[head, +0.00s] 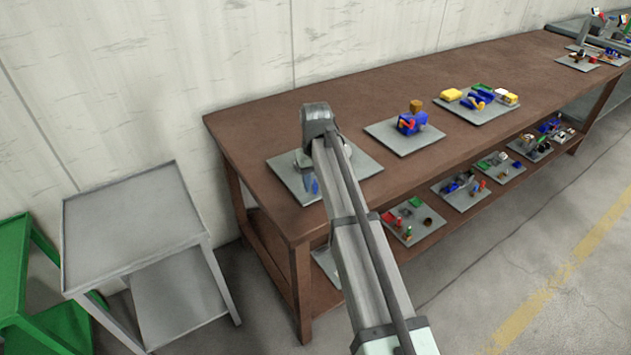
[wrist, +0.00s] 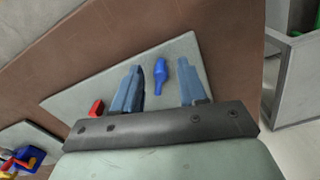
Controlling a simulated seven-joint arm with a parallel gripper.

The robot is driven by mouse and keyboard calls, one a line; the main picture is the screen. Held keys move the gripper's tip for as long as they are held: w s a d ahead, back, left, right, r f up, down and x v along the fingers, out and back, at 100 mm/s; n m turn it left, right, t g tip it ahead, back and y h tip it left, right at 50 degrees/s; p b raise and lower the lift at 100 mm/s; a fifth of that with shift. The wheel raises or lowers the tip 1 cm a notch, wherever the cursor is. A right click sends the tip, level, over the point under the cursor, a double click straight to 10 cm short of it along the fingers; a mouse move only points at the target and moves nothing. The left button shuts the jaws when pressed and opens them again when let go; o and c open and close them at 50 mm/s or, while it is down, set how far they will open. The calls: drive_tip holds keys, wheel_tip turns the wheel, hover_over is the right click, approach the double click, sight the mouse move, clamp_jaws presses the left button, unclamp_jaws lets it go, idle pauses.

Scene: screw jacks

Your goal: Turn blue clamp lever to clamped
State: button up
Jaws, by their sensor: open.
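The blue clamp lever (wrist: 160,74) shows in the wrist view on a grey plate (wrist: 80,98), with a rounded wide end and a narrower end toward me. My gripper (wrist: 159,66) is open, with one bluish finger on each side of the lever and a visible gap on both sides. I cannot tell its height over the plate. A small red part (wrist: 96,108) lies left of the left finger. In the head view my arm covers much of this plate (head: 362,164), and only small blue bits show beside it, too small to tell apart.
The brown bench (head: 240,125) carries more plates to the right, one with a blue-and-red assembly (head: 411,123) and one with yellow and blue parts (head: 478,98). A lower shelf holds several plates. A grey table (head: 130,215) and a green frame (head: 20,290) stand at left.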

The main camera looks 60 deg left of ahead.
sight(316, 184)
wheel_tip(316, 184, up, 14)
idle(0.7)
drive_tip(key=shift+f, duration=0.15)
idle(0.4)
